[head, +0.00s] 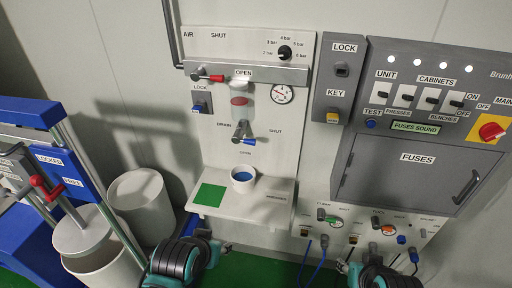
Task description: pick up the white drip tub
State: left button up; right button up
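The white drip tub (243,187) is a small round cup with blue inside. It stands upright on the pale shelf (265,208) of the wall panel, below the drain valve and right of a green square. My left gripper (226,247) is at the bottom, below and a little left of the tub, apart from it. My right gripper (347,262) is low at the right, under the fuse cabinet and well away from the tub. Both are small and partly hidden by my own wrists, so their finger openings are unclear.
A drain valve with a blue handle (249,142) hangs above the tub. A white bin (142,200) and a blue press frame (60,172) stand at left. The grey fuse cabinet (405,166) is at right. Blue cables (322,262) hang below the lower panel.

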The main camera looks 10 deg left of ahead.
aim_at(242, 177)
jog(key=i+j, duration=0.15)
jog(key=i, duration=0.3)
jog(key=i+j, duration=0.1)
jog(key=i, duration=0.3)
